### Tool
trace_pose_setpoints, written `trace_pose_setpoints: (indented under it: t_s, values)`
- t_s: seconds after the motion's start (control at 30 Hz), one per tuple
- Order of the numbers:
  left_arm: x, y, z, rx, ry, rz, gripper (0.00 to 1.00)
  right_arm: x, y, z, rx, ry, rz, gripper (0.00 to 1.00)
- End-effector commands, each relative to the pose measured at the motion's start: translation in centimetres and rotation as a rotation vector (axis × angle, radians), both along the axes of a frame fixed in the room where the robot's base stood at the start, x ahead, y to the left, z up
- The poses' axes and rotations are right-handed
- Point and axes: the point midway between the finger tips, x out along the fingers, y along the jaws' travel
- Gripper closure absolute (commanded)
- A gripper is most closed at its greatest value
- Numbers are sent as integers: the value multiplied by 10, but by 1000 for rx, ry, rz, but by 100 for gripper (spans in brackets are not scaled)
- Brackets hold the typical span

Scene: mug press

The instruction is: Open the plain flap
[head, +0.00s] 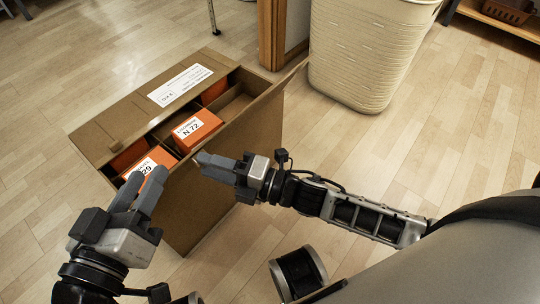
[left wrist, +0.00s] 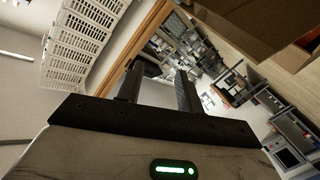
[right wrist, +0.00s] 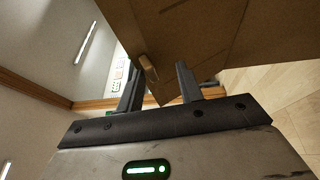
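A cardboard box (head: 110,165) stands on the floor, its top partly open. The plain flap (head: 262,120) is off the opening, at the near right side, and looks raised and tilted outward. Its lower part merges with the box side. The labelled flap (head: 140,100) lies flat over the far left part. My right gripper (head: 200,165) is open beside the plain flap's outer face; in the right wrist view brown cardboard (right wrist: 200,35) shows just beyond its fingertips. I cannot tell if they touch. My left gripper (head: 143,180) is open and empty near the box's front left corner.
Orange boxes marked N 72 (head: 197,128) and 29 (head: 150,165) sit in compartments inside the cardboard box, with other orange ones partly covered. A cream bin (head: 365,50) stands behind at the right. A wooden post (head: 272,35) is behind the box.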

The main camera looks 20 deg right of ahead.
Motion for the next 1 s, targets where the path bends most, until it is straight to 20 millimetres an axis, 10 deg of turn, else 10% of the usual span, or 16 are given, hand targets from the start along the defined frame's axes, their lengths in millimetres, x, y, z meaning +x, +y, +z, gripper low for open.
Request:
trace_pose_setpoints:
  t_s: [0.6,1.0]
  values:
    - [-2,5,-8,129,31,14,64,-80,-97,-9,-5,5,-2,67]
    - [-2,8,-14,176,35,11,64,-100,-122,-12,-1,0,0,67]
